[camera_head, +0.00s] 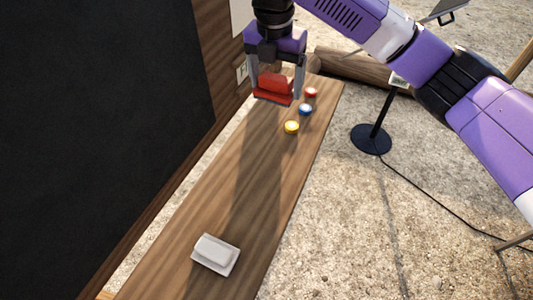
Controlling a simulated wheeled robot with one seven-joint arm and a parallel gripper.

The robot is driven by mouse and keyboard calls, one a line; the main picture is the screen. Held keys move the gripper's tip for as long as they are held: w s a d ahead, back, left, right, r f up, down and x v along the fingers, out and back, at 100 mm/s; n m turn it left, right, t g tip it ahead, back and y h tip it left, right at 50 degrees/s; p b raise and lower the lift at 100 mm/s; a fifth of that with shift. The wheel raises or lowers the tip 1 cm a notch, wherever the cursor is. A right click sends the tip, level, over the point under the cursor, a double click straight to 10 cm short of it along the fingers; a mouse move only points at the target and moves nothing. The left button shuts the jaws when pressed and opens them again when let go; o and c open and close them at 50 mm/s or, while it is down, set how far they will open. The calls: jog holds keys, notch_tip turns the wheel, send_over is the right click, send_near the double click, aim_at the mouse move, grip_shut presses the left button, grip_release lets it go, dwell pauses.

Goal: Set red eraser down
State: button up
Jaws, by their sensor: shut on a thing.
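My gripper (276,88) is shut on the red eraser (273,90), a red block with a darker lower part. It holds the eraser toward the far end of a narrow wooden ledge (185,205). The eraser appears raised above the ledge, but the exact gap cannot be told. A similar grey-white eraser (216,254) lies on the near part of the ledge.
Red (311,92), blue (305,109) and yellow (291,127) round pieces sit on the ledge, right of the held eraser. A dark board (95,120) stands along the left. The ledge between the yellow piece and grey-white eraser is clear. A black stand (371,139) is right.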

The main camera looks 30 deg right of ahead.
aim_at(274, 147)
notch_tip(274, 147, down, 19)
jog(key=shift+r+p, duration=0.1)
jog(key=shift+p, duration=0.5)
jog(key=o, duration=1.1)
jog(key=r, duration=0.4)
jog(key=r+b, duration=0.1)
jog(key=r, duration=0.3)
jog(key=a+r, duration=0.1)
jog(key=r, duration=0.3)
jog(key=shift+s+b, duration=0.3)
jog(key=shift+s, duration=0.1)
